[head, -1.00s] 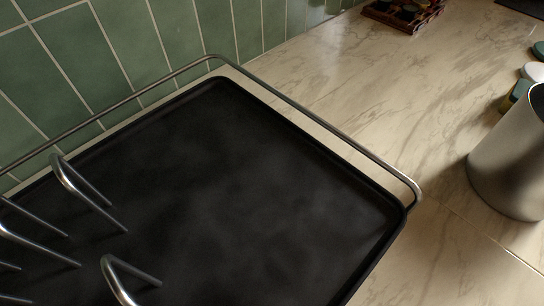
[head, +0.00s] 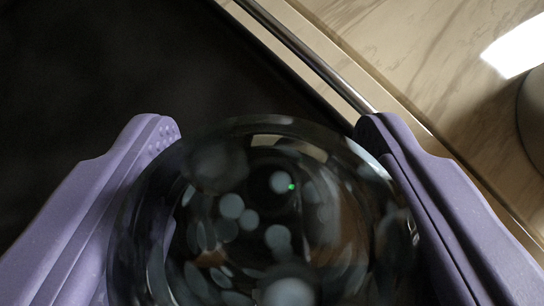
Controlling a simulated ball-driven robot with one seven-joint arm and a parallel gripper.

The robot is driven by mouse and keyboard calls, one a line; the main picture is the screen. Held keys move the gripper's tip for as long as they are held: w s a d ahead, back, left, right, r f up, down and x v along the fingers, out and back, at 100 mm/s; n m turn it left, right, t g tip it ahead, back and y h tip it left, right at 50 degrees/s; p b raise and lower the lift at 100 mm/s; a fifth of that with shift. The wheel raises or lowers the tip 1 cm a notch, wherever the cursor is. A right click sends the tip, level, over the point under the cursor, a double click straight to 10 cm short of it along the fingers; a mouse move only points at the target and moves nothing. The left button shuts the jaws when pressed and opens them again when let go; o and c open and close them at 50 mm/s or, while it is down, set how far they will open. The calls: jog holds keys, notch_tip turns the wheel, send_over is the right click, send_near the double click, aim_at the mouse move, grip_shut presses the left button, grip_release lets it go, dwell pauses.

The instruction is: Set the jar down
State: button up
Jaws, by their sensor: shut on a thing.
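My gripper (head: 268,130) has two purple fingers, one at each side of a round, clear glass jar (head: 265,215). It is shut on the jar, which fills the lower middle of the view. Pale, rounded blurs show in the dark glass; I cannot tell whether they are contents or reflections. The jar is in front of the right part of a black tray (head: 90,70). I cannot tell whether its bottom touches anything, as its underside is hidden.
A metal rail (head: 310,55) runs along the tray's right edge. Beyond it is a pale marbled counter (head: 430,60), bare near the rail, with a bright patch of light. Part of a metal canister (head: 534,115) shows at the right edge. The visible tray is empty.

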jog(key=shift+d+r, duration=0.1)
jog(key=o, duration=1.3)
jog(key=shift+s+r, duration=0.15)
jog(key=shift+r, duration=0.05)
jog(key=p+v, duration=0.3)
jog(key=v, duration=0.8)
jog(key=shift+s+r, duration=0.2)
